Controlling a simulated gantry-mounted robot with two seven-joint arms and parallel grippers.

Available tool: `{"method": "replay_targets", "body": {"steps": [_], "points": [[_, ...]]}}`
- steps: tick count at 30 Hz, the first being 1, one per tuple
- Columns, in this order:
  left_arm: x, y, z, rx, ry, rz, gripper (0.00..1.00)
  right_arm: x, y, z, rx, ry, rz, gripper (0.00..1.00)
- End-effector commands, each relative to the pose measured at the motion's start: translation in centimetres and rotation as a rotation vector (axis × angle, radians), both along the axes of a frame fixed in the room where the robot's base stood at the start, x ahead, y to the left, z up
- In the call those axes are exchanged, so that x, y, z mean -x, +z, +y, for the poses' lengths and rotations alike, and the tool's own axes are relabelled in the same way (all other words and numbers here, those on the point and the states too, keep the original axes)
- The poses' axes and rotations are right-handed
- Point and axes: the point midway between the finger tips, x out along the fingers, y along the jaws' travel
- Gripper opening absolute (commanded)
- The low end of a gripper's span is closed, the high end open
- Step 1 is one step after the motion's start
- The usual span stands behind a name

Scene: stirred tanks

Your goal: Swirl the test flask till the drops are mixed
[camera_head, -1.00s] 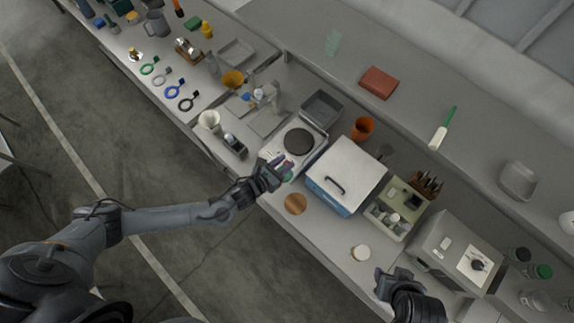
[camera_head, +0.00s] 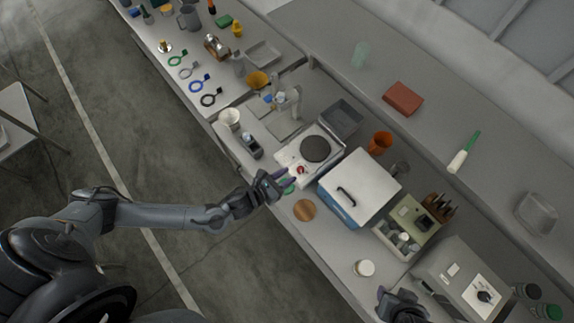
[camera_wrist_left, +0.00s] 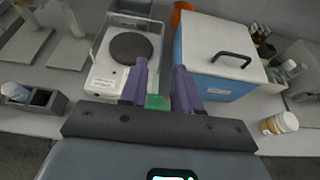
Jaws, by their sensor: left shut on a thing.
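My left gripper (camera_head: 280,182) is shut on a small green thing, likely the test flask (camera_head: 288,188). It is above the bench front, just in front of the white hotplate stirrer (camera_head: 316,149). In the left wrist view, green shows between the two purple fingers (camera_wrist_left: 160,88). The flask's outline and any drops in it are too small or hidden to make out. My right gripper (camera_head: 399,298) is at the bottom edge, over the bench front; its jaws are not clear.
A blue box with a white lid (camera_head: 360,187) stands right of the stirrer. A round brown disc (camera_head: 304,210) lies near the bench edge. A white cup (camera_head: 229,118) and a dark-slotted holder (camera_head: 252,146) stand to the left.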

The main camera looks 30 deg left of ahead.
Motion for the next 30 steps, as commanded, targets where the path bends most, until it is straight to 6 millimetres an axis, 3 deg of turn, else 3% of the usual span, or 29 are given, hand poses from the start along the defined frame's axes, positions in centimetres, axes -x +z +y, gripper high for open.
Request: {"method": "replay_targets", "body": {"steps": [14, 30], "points": [[1.4, 0.1, -2.5, 0.002, 0.0, 0.0, 0.0, 0.0, 0.0, 0.1, -0.004, -0.003, 0.0, 0.43], [-0.2, 0.1, -5.0, 0.002, 0.0, -0.003, 0.0, 0.0, 0.0, 0.2, -0.009, -0.006, 0.0, 0.43]]}}
